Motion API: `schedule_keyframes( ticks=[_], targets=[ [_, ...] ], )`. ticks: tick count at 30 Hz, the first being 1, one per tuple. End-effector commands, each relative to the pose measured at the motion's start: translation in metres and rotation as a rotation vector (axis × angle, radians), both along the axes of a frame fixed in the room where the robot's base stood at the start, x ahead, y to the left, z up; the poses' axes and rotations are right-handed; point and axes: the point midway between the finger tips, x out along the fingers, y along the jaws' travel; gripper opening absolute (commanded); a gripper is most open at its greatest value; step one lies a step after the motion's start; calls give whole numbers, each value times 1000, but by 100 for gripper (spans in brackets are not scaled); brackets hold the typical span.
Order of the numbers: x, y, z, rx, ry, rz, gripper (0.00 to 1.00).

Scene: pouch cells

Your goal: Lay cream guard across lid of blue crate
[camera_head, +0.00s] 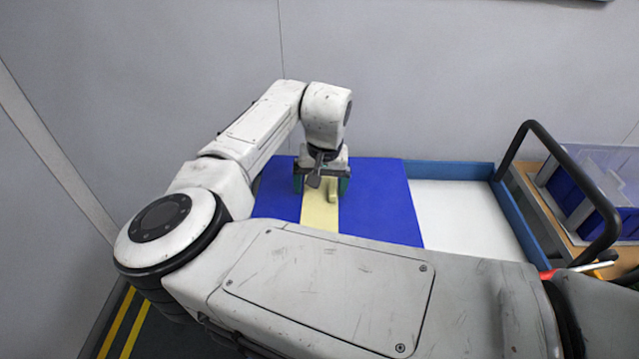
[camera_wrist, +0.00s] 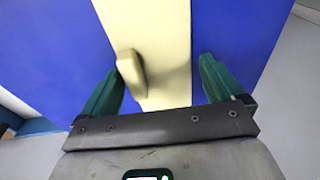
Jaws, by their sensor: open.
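The cream guard (camera_head: 321,207) is a flat strip lying across the blue lid (camera_head: 380,200) of the crate. It also shows in the wrist view (camera_wrist: 165,45), with a raised cream handle or knob (camera_wrist: 131,73) near its left edge. My gripper (camera_head: 322,185) is over the guard at the far part of the lid. In the wrist view its two green fingers (camera_wrist: 160,80) are open, one on each side of the strip, and the knob lies between them. I cannot tell whether the fingers touch the guard or lid. My arm hides the near end of the guard and lid.
A white surface with a blue rim (camera_head: 450,171) adjoins the lid on the right. Farther right are a black tubular handle (camera_head: 603,210) and a clear-topped blue bin (camera_head: 590,190) on a wooden shelf. A grey wall (camera_head: 420,80) stands close behind.

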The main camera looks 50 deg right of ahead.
Motion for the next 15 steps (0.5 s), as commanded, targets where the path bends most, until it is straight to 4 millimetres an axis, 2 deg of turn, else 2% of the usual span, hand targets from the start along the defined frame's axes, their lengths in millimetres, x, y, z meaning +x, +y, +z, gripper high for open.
schedule_keyframes(
  ticks=[2, 9, 15],
  targets=[
    [-3, -1, 7, 1, 2, -6, 100],
    [-8, 3, 62, -2, 1, -3, 100],
    [-13, 5, 100, -1, 0, -3, 100]
  ],
)
